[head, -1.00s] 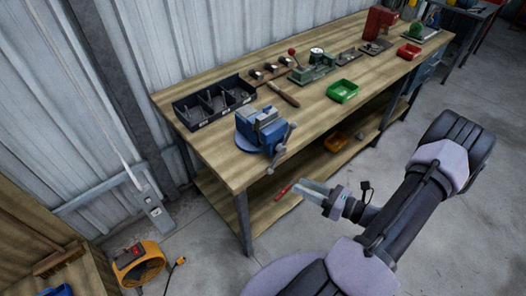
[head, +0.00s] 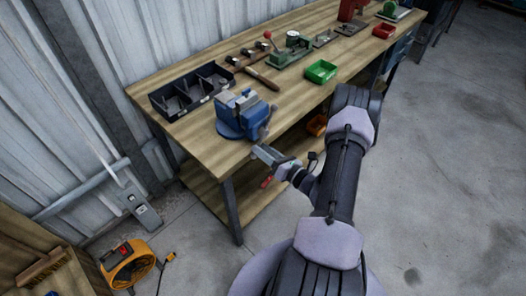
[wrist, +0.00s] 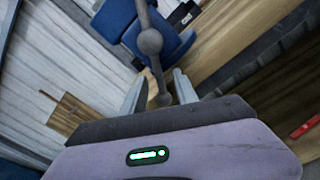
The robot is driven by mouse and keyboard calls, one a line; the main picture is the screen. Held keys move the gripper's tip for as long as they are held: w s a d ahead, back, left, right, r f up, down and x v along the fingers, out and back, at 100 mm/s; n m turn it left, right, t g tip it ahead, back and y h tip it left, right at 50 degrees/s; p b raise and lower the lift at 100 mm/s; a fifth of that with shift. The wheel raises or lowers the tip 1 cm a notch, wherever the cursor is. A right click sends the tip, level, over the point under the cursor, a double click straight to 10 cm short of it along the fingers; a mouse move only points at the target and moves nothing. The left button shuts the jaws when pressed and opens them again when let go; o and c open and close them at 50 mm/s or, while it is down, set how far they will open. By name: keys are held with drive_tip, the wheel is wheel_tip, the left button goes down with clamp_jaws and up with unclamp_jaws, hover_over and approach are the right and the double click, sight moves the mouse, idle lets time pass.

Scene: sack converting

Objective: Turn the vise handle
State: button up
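The blue vise (head: 231,128) stands on the near left corner of the workbench. Its grey handle (wrist: 156,68), a bar with rounded knobs, hangs at the vise's front. In the wrist view the blue vise body (wrist: 172,38) is at the top and the bar runs down between my fingers. My gripper (head: 257,154) is just in front of the bench edge, below the vise. In the wrist view my gripper (wrist: 159,80) is open, with a finger on each side of the handle's lower end. A gap shows on both sides. I cannot tell the depth exactly.
The wooden workbench (head: 190,133) holds a black divided bin (head: 172,105) behind the vise and a green tray (head: 321,71) to the right. A lower shelf runs underneath. Open floor lies right.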

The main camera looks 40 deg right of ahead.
drive_tip(key=shift+w, duration=0.15)
clamp_jaws()
idle(1.4)
